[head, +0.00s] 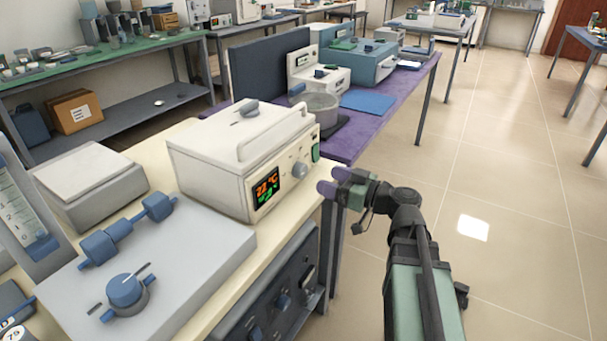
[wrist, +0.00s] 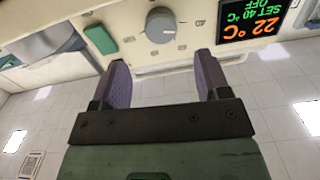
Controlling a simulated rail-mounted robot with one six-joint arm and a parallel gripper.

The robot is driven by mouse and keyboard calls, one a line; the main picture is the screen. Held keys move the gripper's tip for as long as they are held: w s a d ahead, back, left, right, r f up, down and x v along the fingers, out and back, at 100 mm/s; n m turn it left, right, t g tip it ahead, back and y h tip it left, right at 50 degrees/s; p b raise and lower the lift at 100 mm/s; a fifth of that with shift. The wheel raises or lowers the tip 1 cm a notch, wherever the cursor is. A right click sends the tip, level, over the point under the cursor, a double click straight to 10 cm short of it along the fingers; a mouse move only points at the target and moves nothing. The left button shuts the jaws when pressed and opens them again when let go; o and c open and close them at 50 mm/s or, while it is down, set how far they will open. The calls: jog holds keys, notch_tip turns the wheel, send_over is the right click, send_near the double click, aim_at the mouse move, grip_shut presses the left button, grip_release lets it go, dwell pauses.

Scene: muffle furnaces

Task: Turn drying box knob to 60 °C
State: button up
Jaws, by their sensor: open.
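The drying box (head: 240,160) is a white box with a top handle, standing on the cream bench in the head view. Its grey round knob (head: 299,170) is on the front panel, and it also shows in the wrist view (wrist: 161,24). The display (head: 265,188) is lit; in the wrist view, upside down, it (wrist: 252,18) reads 22 °C, SET 40 °C, OFF. My gripper (head: 333,180) is open and empty in front of the panel. In the wrist view its purple fingertips (wrist: 161,68) are apart, with the knob beyond the gap between them, not touching.
A green rocker switch (wrist: 100,39) is beside the knob on the panel. A grey device with blue knobs (head: 150,265) stands nearer on the bench. A purple table (head: 350,140) with other equipment adjoins behind. The tiled floor (head: 500,200) at right is clear.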

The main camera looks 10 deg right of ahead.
aim_at(305, 172)
jog(key=x, duration=0.7)
jog(key=shift+w+a+f, duration=0.1)
jog(key=shift+w+a, duration=0.15)
jog(key=shift+a, duration=0.05)
jog(key=shift+c, duration=0.3)
jog(key=c, duration=0.9)
jog(key=shift+o, duration=0.2)
jog(key=shift+m, duration=0.3)
jog(key=m, duration=0.9)
